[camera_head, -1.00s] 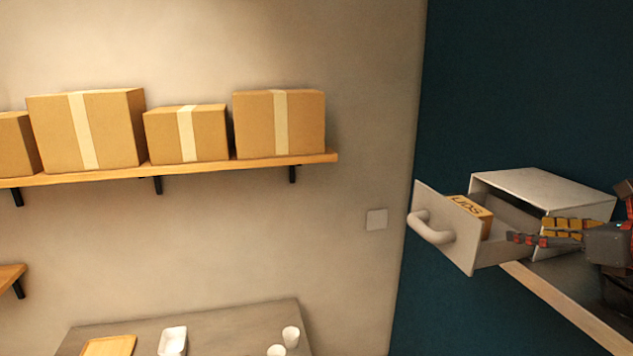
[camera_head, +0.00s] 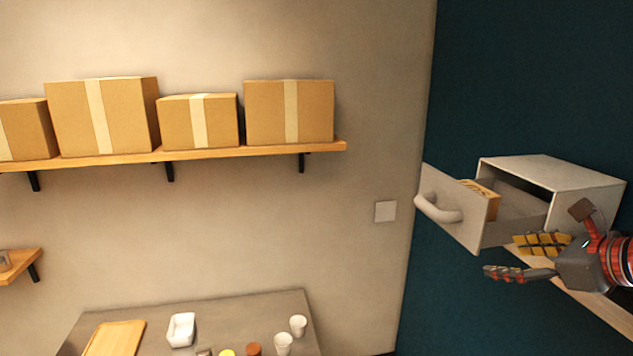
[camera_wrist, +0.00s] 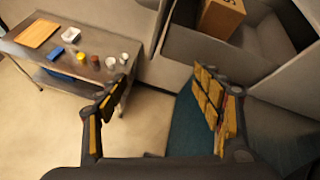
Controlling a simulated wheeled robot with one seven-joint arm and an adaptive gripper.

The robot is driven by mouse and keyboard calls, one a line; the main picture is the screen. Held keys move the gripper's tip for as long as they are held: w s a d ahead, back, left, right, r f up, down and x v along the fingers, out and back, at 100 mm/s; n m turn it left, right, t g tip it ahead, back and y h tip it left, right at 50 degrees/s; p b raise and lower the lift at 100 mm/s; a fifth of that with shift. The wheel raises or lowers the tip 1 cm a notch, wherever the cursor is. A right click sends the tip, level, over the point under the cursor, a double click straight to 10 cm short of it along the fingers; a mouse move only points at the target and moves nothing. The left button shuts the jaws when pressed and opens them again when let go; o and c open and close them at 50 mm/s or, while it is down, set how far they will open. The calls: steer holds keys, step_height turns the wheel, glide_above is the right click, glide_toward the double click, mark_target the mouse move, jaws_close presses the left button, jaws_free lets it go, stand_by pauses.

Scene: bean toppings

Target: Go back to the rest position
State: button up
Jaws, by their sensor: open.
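My gripper (camera_head: 512,258) is open and empty. In the head view it is at the right, just below and in front of a white drawer unit (camera_head: 560,172) on the dark blue wall. The drawer (camera_head: 458,210) is pulled out, with a curved handle on its front. A brown box with dark lettering (camera_head: 486,198) lies in the drawer, partly hidden by the drawer front. In the wrist view, the two fingers (camera_wrist: 160,108) are spread apart, and the box (camera_wrist: 220,17) shows in the open drawer at the top right.
A wooden shelf (camera_head: 200,154) carries cardboard boxes. A grey table (camera_head: 240,318) below holds a wooden board (camera_head: 115,339), a white dish (camera_head: 181,329) and white cups (camera_head: 298,325). A light ledge (camera_head: 598,308) runs under the drawer unit. Free floor (camera_wrist: 40,140) shows in the wrist view.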

steer(key=s+a+f+n+g+b, duration=0.3)
steer(key=a+f+n+b, duration=0.4)
steer(key=a+f, duration=0.45)
steer(key=s+a+f+n+g+h+b, duration=0.1)
steer(key=s+a+f+n+b, duration=0.2)
steer(key=f, duration=0.7)
steer(key=s+a+f+n+g+b, duration=0.1)
steer(key=s+a+f+n+b, duration=0.2)
steer(key=s+f+n+b, duration=0.4)
steer(key=s+a+f+n+h+b, duration=0.1)
steer(key=s+a+f+n+b, duration=0.2)
steer(key=f+n, duration=0.9)
step_height(320, 180, down, 4)
steer(key=s+b, duration=0.2)
steer(key=b, duration=0.1)
steer(key=shift+a+r+n+g+h, duration=0.2)
steer(key=shift+r+n+g+h, duration=0.1)
steer(key=shift+n+g, duration=0.1)
steer(key=shift+s, duration=0.1)
